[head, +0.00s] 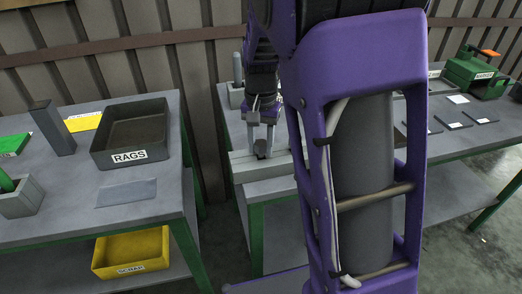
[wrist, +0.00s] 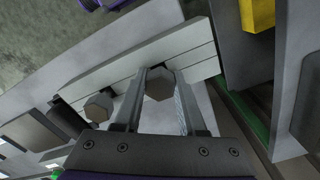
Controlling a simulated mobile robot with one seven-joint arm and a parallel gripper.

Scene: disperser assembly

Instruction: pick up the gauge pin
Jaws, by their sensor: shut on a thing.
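My gripper (head: 263,138) is low over a pale grey block (head: 250,172) on the middle bench. In the wrist view, the fingers (wrist: 160,82) are shut on a dark grey piece with a hexagonal head, which looks to be the gauge pin (wrist: 160,86). The pin (head: 262,150) also shows small and dark between the fingertips in the head view. It is at the pale block (wrist: 120,75); its lower part is hidden, so I cannot tell how deep it sits. A second hexagonal head (wrist: 98,106) stands at the block to the left.
A rags bin (head: 130,140) and a grey holder (head: 22,200) are on the left bench, with a yellow scrap bin (head: 132,252) below. A green marked device (head: 476,75) and dark flat plates (head: 452,118) are on the right. My arm hides much of the middle bench.

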